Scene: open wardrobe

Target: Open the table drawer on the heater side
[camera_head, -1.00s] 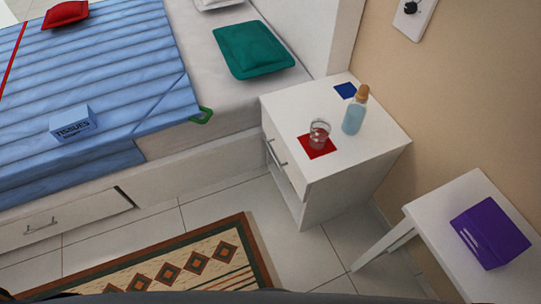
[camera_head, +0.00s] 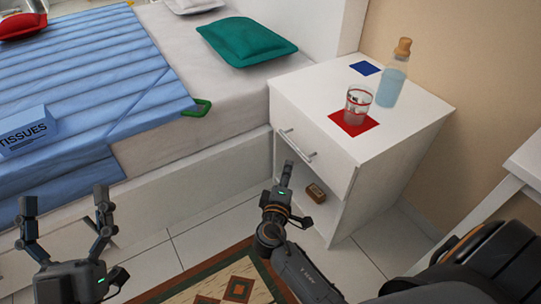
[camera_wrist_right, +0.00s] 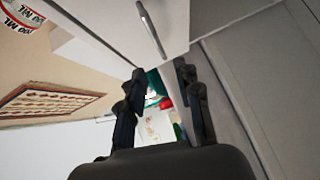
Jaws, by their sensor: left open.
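A white bedside table (camera_head: 392,165) has a drawer front (camera_head: 322,147) that looks closed, with a metal bar handle (camera_head: 297,146). The handle also shows at the top of the right wrist view (camera_wrist_right: 151,29), outside my fingers. My right gripper (camera_head: 286,172) is just below the handle in the head view, seen nearly edge-on. In the right wrist view its fingers (camera_wrist_right: 160,75) are apart with nothing between them. My left gripper (camera_head: 66,200) is open and empty at the lower left, beside the bed. No heater is in view.
On the tabletop a glass (camera_head: 358,102) stands on a red square (camera_head: 342,127), with a blue bottle (camera_head: 391,82) behind. A small brown box (camera_head: 316,193) sits in the open shelf below. The bed (camera_head: 190,145) is left; another white table (camera_head: 527,160) is right.

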